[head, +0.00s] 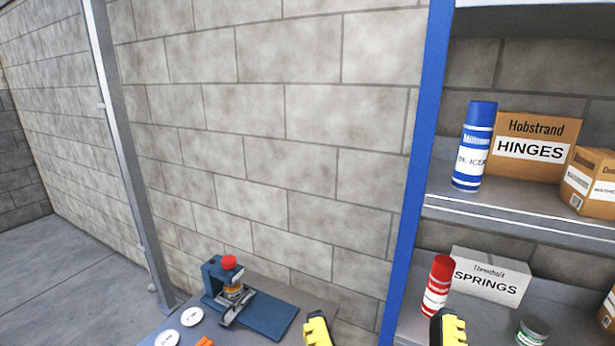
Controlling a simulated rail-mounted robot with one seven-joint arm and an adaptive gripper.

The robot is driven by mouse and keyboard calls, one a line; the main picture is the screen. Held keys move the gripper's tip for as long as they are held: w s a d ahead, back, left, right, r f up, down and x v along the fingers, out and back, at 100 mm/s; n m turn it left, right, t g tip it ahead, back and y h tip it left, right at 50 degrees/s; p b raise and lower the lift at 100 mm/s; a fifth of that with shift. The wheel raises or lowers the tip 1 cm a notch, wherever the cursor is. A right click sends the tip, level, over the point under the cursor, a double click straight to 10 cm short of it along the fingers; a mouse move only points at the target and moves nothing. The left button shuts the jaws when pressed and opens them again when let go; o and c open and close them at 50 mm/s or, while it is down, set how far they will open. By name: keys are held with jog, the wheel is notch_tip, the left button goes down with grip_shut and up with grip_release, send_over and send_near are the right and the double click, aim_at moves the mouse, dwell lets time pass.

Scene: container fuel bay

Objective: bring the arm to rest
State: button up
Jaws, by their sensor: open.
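My gripper (383,328) shows at the bottom edge of the head view. Only its two yellow-and-black fingertips are in the picture. They stand wide apart with nothing between them, so it is open and empty. The rest of my arm is out of view. The left fingertip overlaps the grey bench, just right of a blue press-like device with a red knob (229,263). The right fingertip is in front of the lower shelf, just below a red spray can (437,285). I cannot tell whether either fingertip touches anything.
The bench (290,298) also holds white round discs (191,316) and an orange item (205,341). The right rack has a blue upright (414,180), a blue-capped can (474,146), a HINGES box (534,148), a SPRINGS box (488,277) and a dark-lidded jar (532,331). A block wall stands behind.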

notch_tip(320, 180, up, 34)
jog(key=p, duration=3)
jog(key=shift+f, duration=0.25)
jog(key=shift+c, duration=0.5)
